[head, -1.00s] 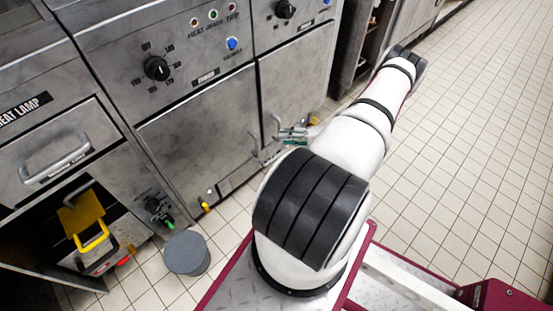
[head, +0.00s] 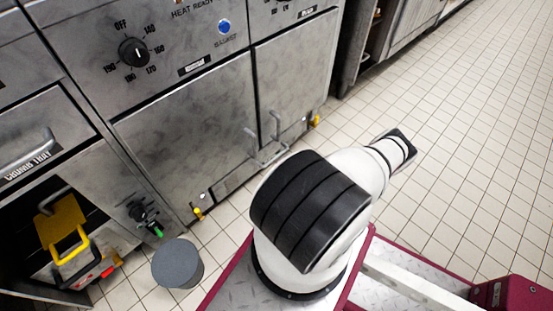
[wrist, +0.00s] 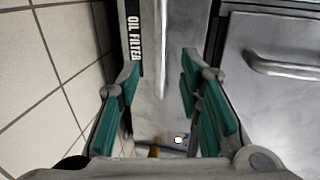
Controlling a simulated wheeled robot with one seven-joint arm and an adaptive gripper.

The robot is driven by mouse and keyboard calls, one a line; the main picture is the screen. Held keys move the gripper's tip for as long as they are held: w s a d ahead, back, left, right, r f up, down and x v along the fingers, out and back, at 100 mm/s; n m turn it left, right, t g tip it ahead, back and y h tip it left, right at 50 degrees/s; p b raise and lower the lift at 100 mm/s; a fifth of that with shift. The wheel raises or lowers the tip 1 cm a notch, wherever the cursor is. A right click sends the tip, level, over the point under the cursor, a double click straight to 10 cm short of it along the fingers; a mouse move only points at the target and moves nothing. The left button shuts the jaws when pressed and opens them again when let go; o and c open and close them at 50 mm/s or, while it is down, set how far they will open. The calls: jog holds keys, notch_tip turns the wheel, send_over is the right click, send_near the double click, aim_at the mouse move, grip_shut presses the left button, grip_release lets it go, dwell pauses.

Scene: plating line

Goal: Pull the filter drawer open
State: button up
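The filter drawer is the low panel with the "OIL FILTER" label (wrist: 134,38) in the wrist view, seen turned on its side. A pale metal bar (wrist: 162,45), which looks like its handle, runs up the middle of that view. My gripper (wrist: 161,72) is open, with teal finger pads on either side of the bar's line. I cannot tell whether the pads touch the bar or how deep it sits between them. In the head view a bar handle (head: 272,156) stands out low at the cabinet base; my gripper is hidden there behind my arm.
A cabinet door with its own handle (wrist: 285,65) lies right of the drawer in the wrist view. A grey round bin (head: 178,263) stands on the floor at left, near a compartment with a yellow-handled item (head: 65,225). Tiled floor (head: 470,130) is clear at right.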

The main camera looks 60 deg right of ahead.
jog(key=b+x, duration=0.2)
jog(key=x, duration=0.5)
jog(key=shift+w+f+b, duration=0.1)
jog(key=shift+w+b, duration=0.2)
jog(key=shift+b, duration=0.05)
grip_shut()
